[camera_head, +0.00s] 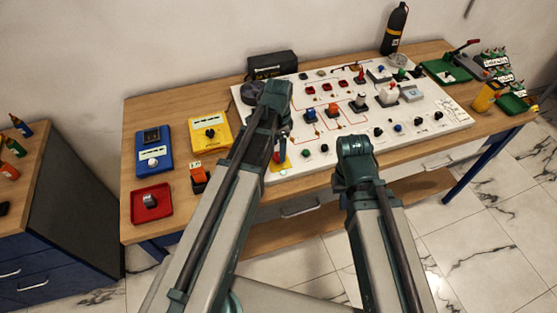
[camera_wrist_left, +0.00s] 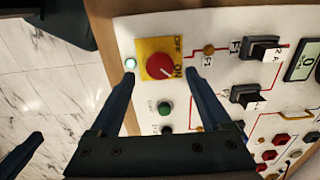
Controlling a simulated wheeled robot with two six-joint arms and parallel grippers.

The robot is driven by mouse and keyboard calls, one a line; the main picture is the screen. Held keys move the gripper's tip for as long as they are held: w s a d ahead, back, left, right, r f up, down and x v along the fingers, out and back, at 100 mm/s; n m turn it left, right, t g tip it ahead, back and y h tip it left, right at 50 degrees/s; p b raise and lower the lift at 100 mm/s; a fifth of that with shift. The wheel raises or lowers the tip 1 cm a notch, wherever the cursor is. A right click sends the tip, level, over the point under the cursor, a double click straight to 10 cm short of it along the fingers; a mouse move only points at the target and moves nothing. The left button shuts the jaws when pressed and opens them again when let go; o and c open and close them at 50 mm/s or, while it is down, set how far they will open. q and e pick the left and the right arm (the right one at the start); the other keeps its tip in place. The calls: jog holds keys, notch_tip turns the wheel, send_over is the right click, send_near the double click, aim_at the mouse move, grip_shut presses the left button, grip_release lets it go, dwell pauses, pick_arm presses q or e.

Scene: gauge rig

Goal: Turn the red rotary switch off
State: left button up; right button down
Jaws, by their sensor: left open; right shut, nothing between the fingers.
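The red rotary switch (camera_wrist_left: 160,66) sits on a yellow plate (camera_wrist_left: 146,46) marked OFF and ON. A pale mark on its knob appears to point towards ON. A lit green lamp (camera_wrist_left: 130,63) is beside the plate. My left gripper (camera_wrist_left: 161,76) is open, its fingertips on either side of the knob with gaps; whether they touch it cannot be told. In the head view, my left arm covers most of the switch, and the yellow plate (camera_head: 281,164) shows below. My right gripper (camera_wrist_left: 24,152) is partly in the left wrist view, shut and empty, over the floor.
The white panel (camera_head: 450,113) carries several switches, including a green button (camera_wrist_left: 165,108) close to the red switch. Blue (camera_head: 153,163) and yellow (camera_head: 221,120) boxes and a red tray (camera_head: 136,213) stand left on the wooden table. A black bottle (camera_head: 394,28) stands behind.

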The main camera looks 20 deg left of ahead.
aim_at(278, 156)
pick_arm(q)
notch_tip(278, 156, down, 3)
jog(key=shift+f+b, duration=0.2)
jog(key=shift+b, duration=0.95)
pick_arm(e)
notch_tip(278, 156, down, 3)
jog(key=shift+f, duration=0.2)
pick_arm(q)
jog(key=shift+r, duration=0.1)
grip_shut()
